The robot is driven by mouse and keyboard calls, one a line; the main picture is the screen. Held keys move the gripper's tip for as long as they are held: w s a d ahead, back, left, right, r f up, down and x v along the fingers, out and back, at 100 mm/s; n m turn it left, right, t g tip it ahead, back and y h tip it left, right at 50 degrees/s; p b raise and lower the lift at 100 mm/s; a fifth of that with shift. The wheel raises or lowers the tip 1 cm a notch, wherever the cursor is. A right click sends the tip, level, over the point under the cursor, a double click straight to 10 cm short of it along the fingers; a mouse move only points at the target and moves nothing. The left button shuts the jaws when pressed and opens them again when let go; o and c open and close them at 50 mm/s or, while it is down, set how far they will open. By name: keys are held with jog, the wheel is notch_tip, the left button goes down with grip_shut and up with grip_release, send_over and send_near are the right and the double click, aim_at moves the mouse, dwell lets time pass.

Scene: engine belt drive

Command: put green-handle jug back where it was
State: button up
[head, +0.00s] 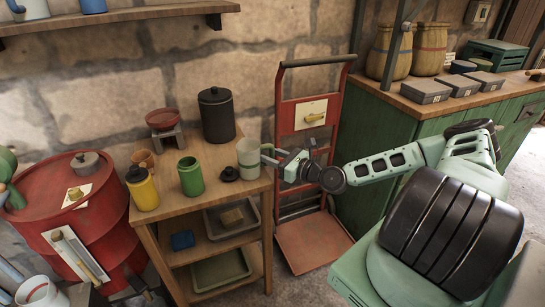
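A pale grey-green jug (248,160) stands upright at the right edge of the small wooden table, or just above it; I cannot tell which. Its handle side faces right, towards my gripper (274,158). My gripper reaches in from the right, with its fingertips at the jug's handle. The fingers and handle overlap and are too small to tell whether the gripper is shut on the handle.
The wooden table (215,152) also holds a green jar (190,177), a yellow bottle (142,190), a black canister (216,115) and a small black lid (229,174). A red hand truck (302,130) stands right of it, a red drum (80,215) left. A wall shelf (120,15) is above.

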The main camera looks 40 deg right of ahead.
jog(key=shift+r, duration=0.1)
jog(key=shift+r+p, duration=0.1)
jog(key=shift+p, duration=0.2)
jog(key=b+v, duration=0.3)
jog(key=v, duration=0.8)
jog(key=s+a+f+n+g, duration=0.2)
jog(key=a+f+n+g, duration=0.1)
jog(key=a+n+g, duration=0.5)
jog(key=s+a+f+n+g, duration=0.25)
jog(key=a+n+g, duration=0.4)
jog(key=n, duration=0.45)
jog(key=s+a+r+n+g+h, duration=0.2)
jog(key=s+a+r+n+h, duration=0.3)
jog(key=s+a+r+n, duration=1.1)
jog(key=a+r+n, duration=0.3)
jog(key=n, duration=0.2)
jog(key=shift+g, duration=0.35)
